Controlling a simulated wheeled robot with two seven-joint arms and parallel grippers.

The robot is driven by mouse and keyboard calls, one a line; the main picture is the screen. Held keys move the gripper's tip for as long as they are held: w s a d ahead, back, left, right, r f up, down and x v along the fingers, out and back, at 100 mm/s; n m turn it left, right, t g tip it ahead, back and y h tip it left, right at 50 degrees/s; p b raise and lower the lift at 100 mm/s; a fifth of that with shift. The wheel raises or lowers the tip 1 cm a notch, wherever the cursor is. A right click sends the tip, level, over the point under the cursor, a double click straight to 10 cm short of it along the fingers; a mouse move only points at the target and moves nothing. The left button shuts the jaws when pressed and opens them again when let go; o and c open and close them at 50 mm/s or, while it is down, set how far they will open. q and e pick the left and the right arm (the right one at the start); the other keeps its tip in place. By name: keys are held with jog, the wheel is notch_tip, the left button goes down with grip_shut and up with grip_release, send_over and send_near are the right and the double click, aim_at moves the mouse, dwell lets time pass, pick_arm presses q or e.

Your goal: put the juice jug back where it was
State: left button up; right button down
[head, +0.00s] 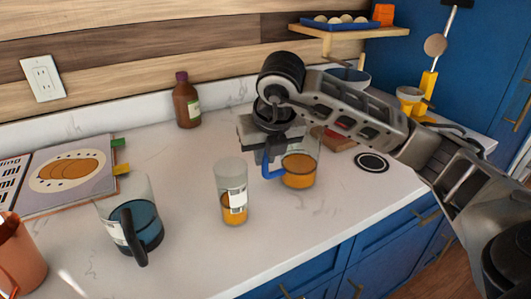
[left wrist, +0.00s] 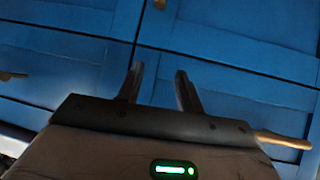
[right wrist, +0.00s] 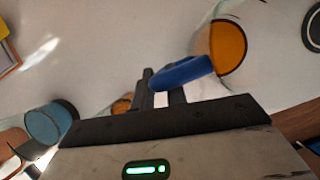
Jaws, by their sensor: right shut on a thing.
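The juice jug (head: 299,178) is clear, with orange juice low inside and a blue handle. My right gripper (head: 270,142) is over the counter, shut on the blue handle from the jug's left side. In the right wrist view the handle (right wrist: 185,72) sits at the fingers, with the orange juice of the jug (right wrist: 228,47) beyond it. The jug looks upright; I cannot tell if its base touches the counter. My left gripper (left wrist: 158,70) is empty, its fingers apart, in front of blue cabinet doors. It is outside the head view.
A black-ringed round spot (head: 371,163) is right of the jug. A labelled glass with orange contents (head: 233,190) stands close left. Farther left are a dark-handled jug of blue liquid (head: 148,222), a copper mug (head: 14,255) and a book (head: 70,175). A brown bottle (head: 186,104) stands behind.

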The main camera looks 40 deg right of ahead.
jog(key=shift+f, duration=0.1)
jog(key=c, duration=1.4)
grip_release()
pick_arm(q)
jog(key=shift+s+a+r+p, duration=0.15)
jog(key=shift+r+p, duration=0.2)
jog(key=shift+p, duration=0.45)
pick_arm(e)
jog(key=v, duration=1.2)
jog(key=shift+a, duration=0.1)
